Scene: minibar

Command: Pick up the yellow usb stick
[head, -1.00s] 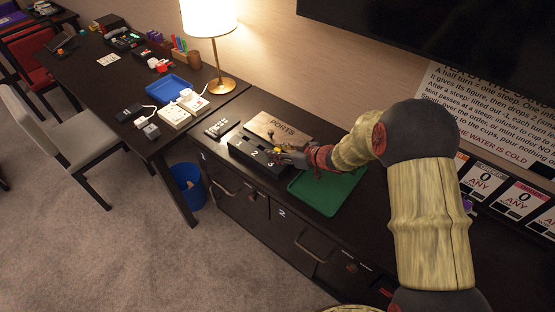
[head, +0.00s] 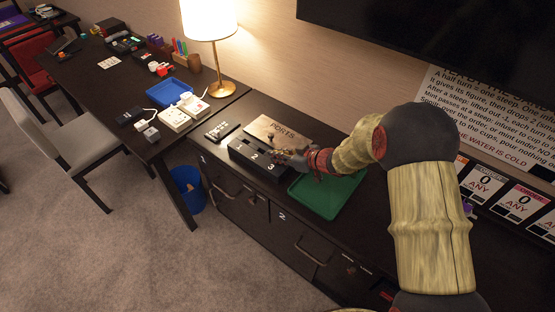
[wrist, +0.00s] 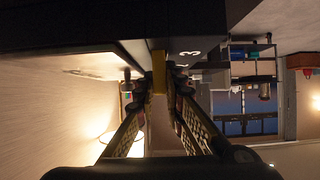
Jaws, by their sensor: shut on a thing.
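The yellow usb stick (wrist: 158,72) is between my fingertips in the wrist view, its far end against or just in front of the black numbered box (wrist: 188,52). I cannot tell whether it sits in a slot. In the head view my gripper (head: 281,157) is at the right end of the black box (head: 240,150), by the number 3, and the stick is hardly visible there. My gripper also shows in the wrist view (wrist: 157,84), shut on the stick.
A wooden board marked PORTS (head: 275,127) lies behind the box. A green tray (head: 322,200) is to the right, under my arm. A dark remote-like object (head: 222,130) lies to the left. A lamp (head: 215,50) stands on the far desk.

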